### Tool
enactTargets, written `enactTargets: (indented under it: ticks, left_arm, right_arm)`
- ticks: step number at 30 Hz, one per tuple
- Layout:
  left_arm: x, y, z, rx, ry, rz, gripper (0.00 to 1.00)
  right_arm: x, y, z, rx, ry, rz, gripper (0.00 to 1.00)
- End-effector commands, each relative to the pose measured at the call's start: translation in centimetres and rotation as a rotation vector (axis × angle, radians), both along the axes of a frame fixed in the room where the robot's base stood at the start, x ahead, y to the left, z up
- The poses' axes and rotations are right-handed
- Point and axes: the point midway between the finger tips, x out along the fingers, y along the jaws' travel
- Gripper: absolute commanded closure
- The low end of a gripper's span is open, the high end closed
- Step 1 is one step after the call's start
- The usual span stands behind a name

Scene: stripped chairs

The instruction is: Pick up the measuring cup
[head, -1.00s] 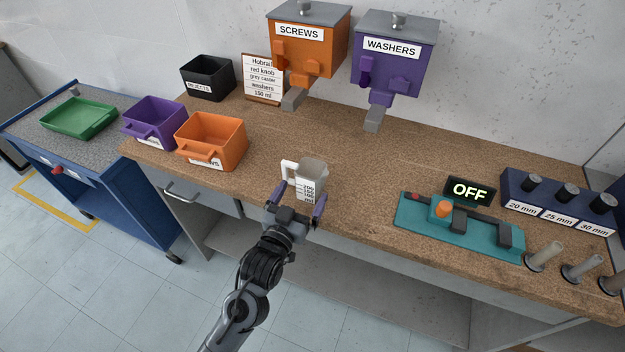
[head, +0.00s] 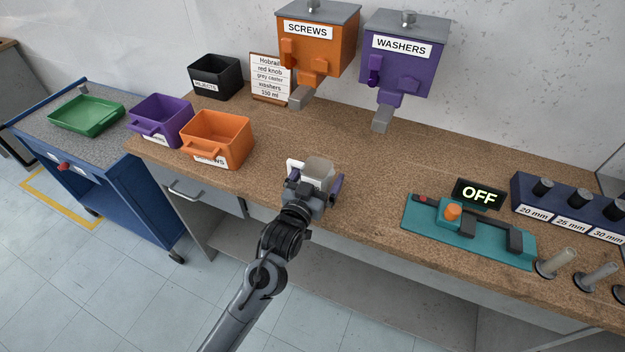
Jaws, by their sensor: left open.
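The measuring cup (head: 319,169) stands on the brown workbench near its front edge, in the middle of the head view. Its pale body and white handle, on the left side, show above my gripper; its lower part is hidden. My left gripper (head: 314,186) is open at the cup, with one purple finger on the right side of the cup and the other on the left, mostly hidden. I cannot tell whether the fingers touch the cup. My right gripper is not in view.
An orange bin (head: 216,139) and a purple bin (head: 160,120) stand left of the cup. A teal fixture (head: 470,236) with an OFF display (head: 478,194) is at the right. Screws (head: 318,45) and washers (head: 404,55) dispensers hang behind. The bench between cup and fixture is clear.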

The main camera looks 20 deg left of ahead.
Motion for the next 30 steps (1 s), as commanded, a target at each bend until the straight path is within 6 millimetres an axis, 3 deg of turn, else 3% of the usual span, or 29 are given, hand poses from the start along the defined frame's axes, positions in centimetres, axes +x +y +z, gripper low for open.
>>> enactTargets:
  ticks: [1,11,23,30]
  left_arm:
    - [0.0,0.0,0.0,0.000,0.000,0.000,0.05]
    - [0.0,0.0,0.0,0.000,0.000,0.000,0.55]
    - [0.0,0.0,0.6,0.000,-0.001,0.000,0.55]
    - [0.0,0.0,3.0,0.000,-0.003,0.000,0.55]
  right_arm:
    - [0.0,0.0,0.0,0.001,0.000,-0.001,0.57]
    - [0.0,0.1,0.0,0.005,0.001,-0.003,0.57]
    - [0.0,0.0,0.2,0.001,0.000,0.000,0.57]
    - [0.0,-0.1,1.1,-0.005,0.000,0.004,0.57]
